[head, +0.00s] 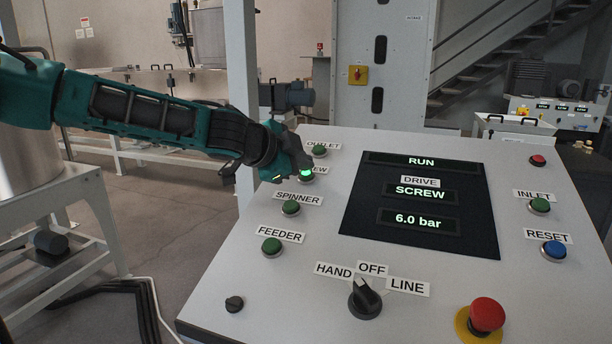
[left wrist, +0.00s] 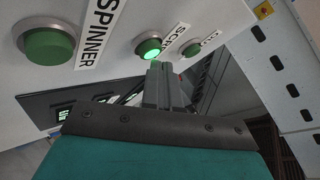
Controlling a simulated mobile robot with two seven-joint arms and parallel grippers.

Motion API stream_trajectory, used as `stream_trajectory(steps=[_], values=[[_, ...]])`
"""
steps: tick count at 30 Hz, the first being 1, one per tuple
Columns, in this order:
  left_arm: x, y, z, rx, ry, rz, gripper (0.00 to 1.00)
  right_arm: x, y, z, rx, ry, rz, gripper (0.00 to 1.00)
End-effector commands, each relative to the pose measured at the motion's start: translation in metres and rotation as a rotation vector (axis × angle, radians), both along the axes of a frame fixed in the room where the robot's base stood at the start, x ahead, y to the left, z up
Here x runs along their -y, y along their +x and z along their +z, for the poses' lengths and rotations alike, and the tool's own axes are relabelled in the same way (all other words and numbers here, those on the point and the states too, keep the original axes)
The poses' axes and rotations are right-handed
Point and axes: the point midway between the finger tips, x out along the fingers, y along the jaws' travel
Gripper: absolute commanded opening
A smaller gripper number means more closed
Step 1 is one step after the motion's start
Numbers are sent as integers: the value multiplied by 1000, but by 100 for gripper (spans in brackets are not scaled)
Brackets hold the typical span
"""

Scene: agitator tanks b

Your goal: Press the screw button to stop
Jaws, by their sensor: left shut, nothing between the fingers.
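The screw button (head: 306,173) is green and lit, in the left column of the grey panel, with its label partly hidden by my left gripper. It also glows in the left wrist view (left wrist: 150,47). My left gripper (head: 300,168) is shut and empty, its fingertips right at the screw button; I cannot tell whether they touch it. In the left wrist view the closed fingers (left wrist: 160,80) point at the button's lower edge. The display (head: 420,192) reads RUN, SCREW and 6.0 bar. My right gripper is not in view.
The outlet button (head: 319,151) is just above, the spinner button (head: 290,208) and feeder button (head: 272,247) below. A selector knob (head: 365,298), red emergency stop (head: 486,315), blue reset button (head: 554,250) and inlet button (head: 540,205) are also on the panel (head: 290,310).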

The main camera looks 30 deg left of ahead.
Motion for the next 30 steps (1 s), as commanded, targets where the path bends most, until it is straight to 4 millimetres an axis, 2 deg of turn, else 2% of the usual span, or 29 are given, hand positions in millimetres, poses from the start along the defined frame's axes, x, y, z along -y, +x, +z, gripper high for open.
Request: stream_trajectory(steps=[30], values=[[-1,3,-8,0,0,0,0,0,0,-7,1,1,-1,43]])
